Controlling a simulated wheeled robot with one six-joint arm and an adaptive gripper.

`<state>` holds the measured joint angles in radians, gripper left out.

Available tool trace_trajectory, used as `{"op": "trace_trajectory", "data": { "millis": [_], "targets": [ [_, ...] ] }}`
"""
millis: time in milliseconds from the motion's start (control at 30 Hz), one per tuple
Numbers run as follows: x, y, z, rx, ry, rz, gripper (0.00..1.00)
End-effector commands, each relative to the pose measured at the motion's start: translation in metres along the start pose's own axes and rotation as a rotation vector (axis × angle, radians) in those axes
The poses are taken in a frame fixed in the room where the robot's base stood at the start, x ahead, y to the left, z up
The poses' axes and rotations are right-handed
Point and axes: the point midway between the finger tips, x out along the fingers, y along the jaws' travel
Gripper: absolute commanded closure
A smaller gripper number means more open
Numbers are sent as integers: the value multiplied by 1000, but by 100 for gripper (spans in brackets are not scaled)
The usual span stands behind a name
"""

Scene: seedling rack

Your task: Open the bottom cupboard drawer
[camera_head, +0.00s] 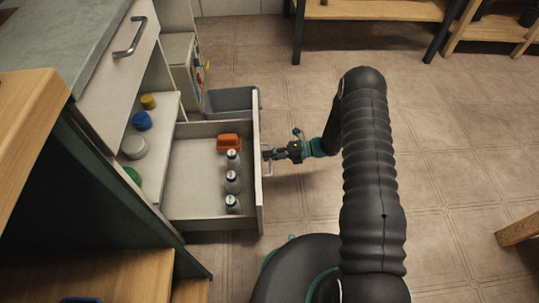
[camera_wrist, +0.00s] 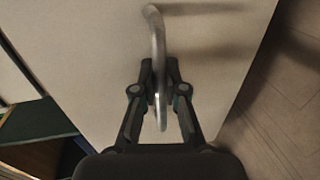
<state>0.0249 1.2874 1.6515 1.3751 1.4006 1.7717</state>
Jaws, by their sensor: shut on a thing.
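The bottom cupboard drawer (camera_head: 195,180) is pulled out from the cupboard, with its inside in view from above. It holds an orange thing (camera_head: 229,142) and a row of 3 bottles (camera_head: 232,181) with pale caps. My gripper (camera_head: 268,155) is at the outer face of the drawer front. In the wrist view, the drawer front (camera_wrist: 90,60) fills most of the picture. My gripper's two fingers (camera_wrist: 160,98) are shut on the metal bar handle (camera_wrist: 157,35), one finger on each side of it.
An upper drawer front with a metal handle (camera_head: 130,38) is above. Coloured round things (camera_head: 141,121) lie on a shelf behind the open drawer. A grey bin (camera_head: 230,101) stands just beyond the drawer. The tiled floor (camera_head: 440,130) to the right is mostly clear. Wooden shelving (camera_head: 375,11) stands at the back.

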Motion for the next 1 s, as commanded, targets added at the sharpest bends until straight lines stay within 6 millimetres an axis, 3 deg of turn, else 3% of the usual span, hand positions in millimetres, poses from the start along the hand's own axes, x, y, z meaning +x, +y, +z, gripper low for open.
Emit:
{"op": "trace_trajectory", "data": {
  "millis": [100, 133, 233, 667, 1000],
  "targets": [
    [-1, 0, 1, -1, -3, -1, 100],
    [-1, 0, 1, -1, -3, -1, 87],
    [-1, 0, 1, -1, -3, -1, 63],
    [-10, 0, 1, 0, -4, 0, 63],
    [-72, 0, 1, -1, -5, -1, 63]
  ]
}}
